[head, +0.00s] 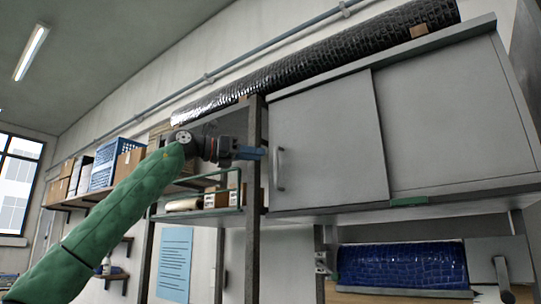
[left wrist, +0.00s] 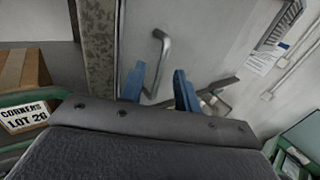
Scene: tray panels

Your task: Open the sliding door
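A grey wall cabinet has a sliding door (head: 330,140) at its left, its right edge overlapping a plain right panel (head: 455,115). The door has a vertical metal bar handle (head: 280,169) near its left edge. My left gripper (head: 262,153), with blue fingers, is just left of the handle, in front of the dark post. In the left wrist view the handle (left wrist: 160,55) shows beyond the blue fingertips of my left gripper (left wrist: 158,77). My right gripper is not in view.
A dark upright post (head: 254,170) stands at the cabinet's left side. Left of it are shelves with small boxes (head: 217,199) and a labelled box (left wrist: 24,115). A long black roll (head: 330,60) lies on top. A blue roll (head: 402,265) sits below the cabinet.

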